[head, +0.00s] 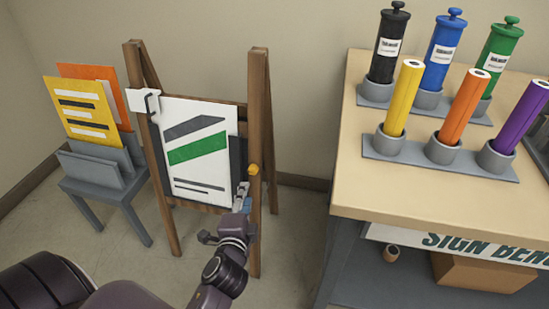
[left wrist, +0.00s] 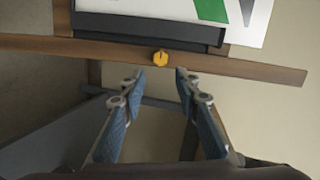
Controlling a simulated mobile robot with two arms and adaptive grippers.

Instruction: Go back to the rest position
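My left gripper (head: 242,198) is in front of the right side of the wooden easel (head: 259,120), just below a yellow-orange knob (head: 254,169). In the left wrist view the left gripper (left wrist: 160,77) has its two blue-padded fingers apart with nothing between them. The knob (left wrist: 161,58) sits on a wooden bar just beyond the fingertips, apart from them as far as I can tell. A white sheet (head: 195,172) with grey and green bands leans on the easel, with a white clip (head: 146,103) at its top left corner. My right gripper is not in view.
A sign bench (head: 350,165) stands to the right, bearing coloured rolls (head: 403,98) in cups and several capped canisters (head: 445,52). A grey stand (head: 125,190) with yellow and orange cards is on the left. Bare floor (head: 288,240) lies between easel and bench.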

